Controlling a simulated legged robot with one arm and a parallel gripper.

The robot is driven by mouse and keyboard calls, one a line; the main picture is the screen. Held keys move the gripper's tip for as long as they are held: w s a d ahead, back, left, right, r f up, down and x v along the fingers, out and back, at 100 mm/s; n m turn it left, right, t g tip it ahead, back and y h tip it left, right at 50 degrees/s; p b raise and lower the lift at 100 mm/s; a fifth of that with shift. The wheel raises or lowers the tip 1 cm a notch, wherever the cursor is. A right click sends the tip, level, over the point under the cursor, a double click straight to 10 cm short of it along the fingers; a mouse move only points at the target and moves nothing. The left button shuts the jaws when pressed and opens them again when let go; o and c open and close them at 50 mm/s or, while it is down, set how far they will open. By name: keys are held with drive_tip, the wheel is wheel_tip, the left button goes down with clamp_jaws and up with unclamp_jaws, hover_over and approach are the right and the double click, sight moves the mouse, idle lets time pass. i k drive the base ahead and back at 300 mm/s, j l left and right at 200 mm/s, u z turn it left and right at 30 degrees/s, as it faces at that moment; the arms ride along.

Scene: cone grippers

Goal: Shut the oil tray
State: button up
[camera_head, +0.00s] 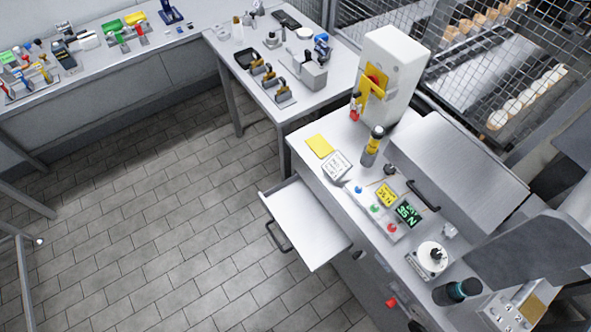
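An open drawer-like tray (312,222), which I take to be the oil tray, sticks out from the front of the grey machine cabinet (350,215). It is pale, flat and looks empty. A dark bar handle (277,237) is on its outer front edge. The tray hangs over the tiled floor and is pulled well out. My gripper does not show in this view, so its place relative to the tray cannot be told.
The tiled floor (160,230) left of the tray is clear. The cabinet top holds a control strip with buttons (376,209), a green display (408,213) and a black-and-yellow cylinder (373,145). A side table (232,40) with tools stands behind. Mesh fencing (510,50) is at back right.

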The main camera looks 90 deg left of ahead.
sight(315, 238)
drive_tip(key=k+l+u, duration=0.1)
drive_tip(key=u, duration=3.2)
